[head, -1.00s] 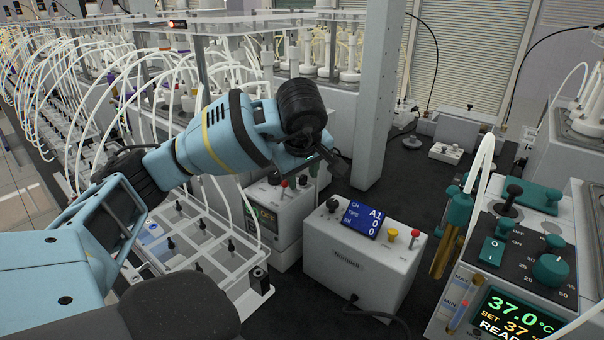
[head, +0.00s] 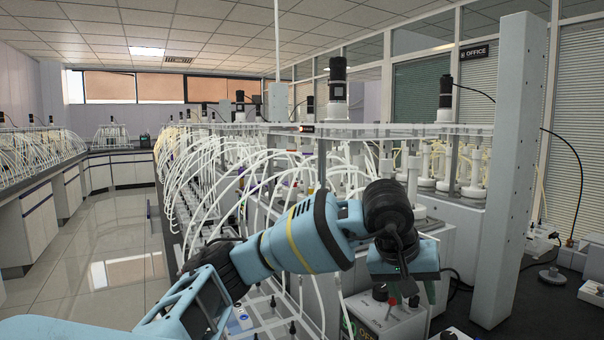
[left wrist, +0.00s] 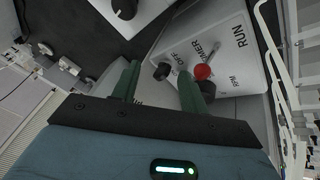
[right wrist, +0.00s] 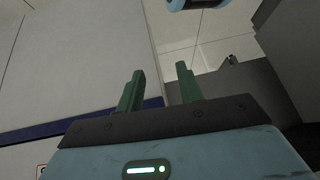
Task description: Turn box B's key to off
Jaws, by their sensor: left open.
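A grey control box (head: 375,318) with a red-tipped lever stands low in the head view, partly behind my left gripper (head: 405,284). A small black knob (left wrist: 161,71) by OFF lies between the tips of my open left gripper (left wrist: 158,72). I cannot tell whether it is the key or whether the fingers touch it. A red-balled lever (left wrist: 203,72) is beside the right finger. No letter B is readable. My right gripper (right wrist: 160,70) is open and empty.
A grey post (head: 512,170) stands right of my left arm. White tubes (head: 225,190) and clear racks crowd behind it. Another box's black knob (left wrist: 123,8) is above the fingers in the left wrist view. The right wrist view shows a cabinet front (right wrist: 70,70) and floor.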

